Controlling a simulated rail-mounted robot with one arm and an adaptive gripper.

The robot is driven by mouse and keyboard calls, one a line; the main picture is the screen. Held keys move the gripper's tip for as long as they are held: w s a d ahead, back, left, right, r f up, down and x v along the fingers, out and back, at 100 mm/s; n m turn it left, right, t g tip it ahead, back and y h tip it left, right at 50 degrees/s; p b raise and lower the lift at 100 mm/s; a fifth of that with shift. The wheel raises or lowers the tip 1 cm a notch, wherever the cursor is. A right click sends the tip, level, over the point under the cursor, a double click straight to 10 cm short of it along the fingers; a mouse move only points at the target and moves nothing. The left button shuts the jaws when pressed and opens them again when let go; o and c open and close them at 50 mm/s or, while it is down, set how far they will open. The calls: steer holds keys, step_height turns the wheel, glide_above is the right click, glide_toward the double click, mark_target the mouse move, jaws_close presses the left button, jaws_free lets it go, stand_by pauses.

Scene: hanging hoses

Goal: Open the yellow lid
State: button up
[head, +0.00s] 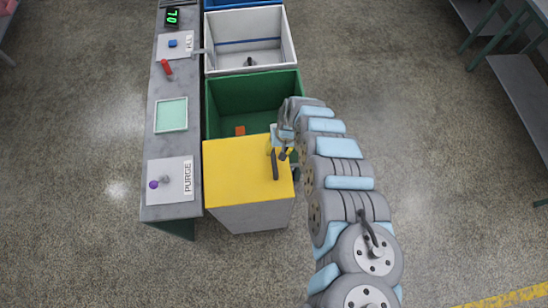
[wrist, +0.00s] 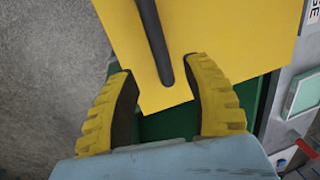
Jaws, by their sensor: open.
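The yellow lid (head: 235,172) lies flat and closed on top of a box at the near end of the row of bins in the head view. A dark bar handle (head: 275,165) runs along its right part. My gripper (head: 281,152) is open at the lid's far right corner, by the far end of the handle. In the wrist view, the yellow lid (wrist: 220,35) fills the upper middle, and the end of the dark handle (wrist: 155,40) lies between the two spread yellow fingers of my gripper (wrist: 160,68). I cannot tell whether the fingers touch the lid.
An open green bin (head: 275,82) with a small orange block (head: 240,131) stands behind the lid, then a white bin (head: 285,42). A grey counter (head: 150,205) with a red lever (head: 167,68) and a purple knob (head: 153,185) runs along the left.

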mark_target(274, 158)
steer(key=shift+s+a+f+b, duration=0.1)
steer(key=shift+a+f+b, duration=0.1)
steer(key=shift+f, duration=0.95)
steer(key=shift+w+a+f+b, duration=0.1)
steer(key=shift+a+f+b, duration=0.15)
steer(key=shift+f, duration=0.85)
steer(key=shift+s+a+f+b, duration=0.1)
steer(key=shift+a+f+b, duration=0.1)
steer(key=shift+f, duration=0.95)
jaws_close()
